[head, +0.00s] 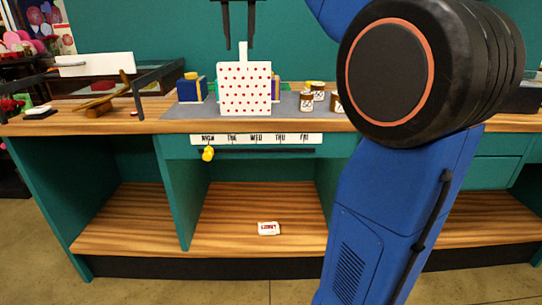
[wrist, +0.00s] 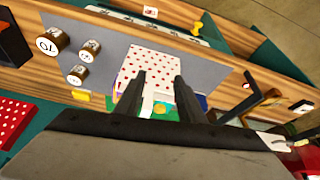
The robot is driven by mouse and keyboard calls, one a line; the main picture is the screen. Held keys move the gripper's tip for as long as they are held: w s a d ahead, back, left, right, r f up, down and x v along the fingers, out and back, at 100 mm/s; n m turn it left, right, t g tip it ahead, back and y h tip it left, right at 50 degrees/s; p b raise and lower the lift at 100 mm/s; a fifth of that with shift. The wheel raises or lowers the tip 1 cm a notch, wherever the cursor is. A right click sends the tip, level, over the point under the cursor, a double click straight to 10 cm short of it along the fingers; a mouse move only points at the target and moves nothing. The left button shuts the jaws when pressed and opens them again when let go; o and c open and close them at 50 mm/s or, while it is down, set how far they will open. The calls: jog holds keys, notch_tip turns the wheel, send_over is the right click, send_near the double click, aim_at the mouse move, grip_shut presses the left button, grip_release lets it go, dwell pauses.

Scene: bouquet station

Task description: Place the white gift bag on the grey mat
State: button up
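The white gift bag (head: 245,92) with red dots and a white upright handle stands upright in the middle of the counter. Its base appears to be on the grey mat (head: 180,113). My gripper (head: 239,46) is open, its two fingers pointing down just above the bag, around the level of the handle's top. In the wrist view the dotted bag (wrist: 150,62) shows beyond and between the parted fingers (wrist: 161,76), with the grey mat (wrist: 212,72) around it. Whether a finger touches the handle cannot be told.
A blue box (head: 188,90) with yellow trim stands left of the bag. Several small jars (head: 306,101) stand to its right. A wooden tool (head: 104,102) lies on the left of the counter. A small labelled packet (head: 268,229) lies on the lower shelf.

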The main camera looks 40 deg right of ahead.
jog(key=s+a+f+n, duration=0.1)
jog(key=s+a+f, duration=0.2)
jog(key=s+f, duration=0.6)
jog(key=s+a+f+n+y, duration=0.1)
jog(key=s+f, duration=0.8)
jog(key=f, duration=0.9)
jog(key=s+a+f+n+y, duration=0.1)
jog(key=s+a+f+n, duration=0.2)
jog(key=s+f, duration=0.6)
notch_tip(320, 180, down, 5)
jog(key=shift+s+a+f+t, duration=0.15)
jog(key=shift+s+a+t, duration=0.25)
jog(key=shift+a, duration=0.85)
